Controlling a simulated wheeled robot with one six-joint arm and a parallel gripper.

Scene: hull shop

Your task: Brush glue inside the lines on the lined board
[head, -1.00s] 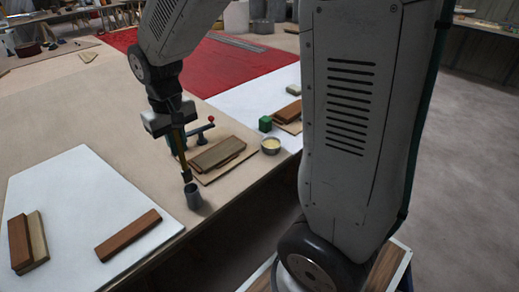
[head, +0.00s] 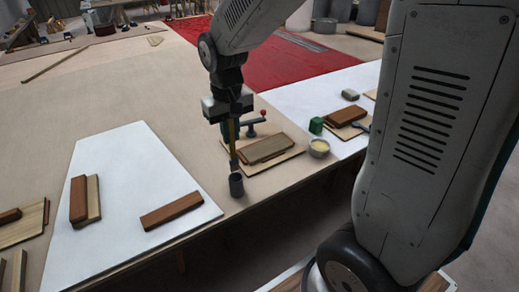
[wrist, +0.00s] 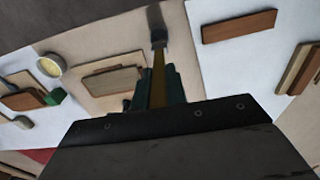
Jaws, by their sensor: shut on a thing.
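My gripper (head: 230,118) is shut on a brush (head: 233,145) with a yellowish handle, which hangs nearly upright, bristles down. The brush also shows in the wrist view (wrist: 158,78). A thin wooden board (head: 287,154) lies behind the cup with wood pieces (head: 266,149) on it; no lines can be made out. A metal bowl (head: 319,148) of pale yellow stuff, possibly glue, stands to its right.
A clamp with a red knob (head: 263,113) stands behind the wood pieces. A green block (head: 316,125) is near the bowl. A white panel (head: 125,150) at left bears a brown block (head: 171,212) and stacked blocks (head: 84,200). A red sheet (head: 270,60) lies behind.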

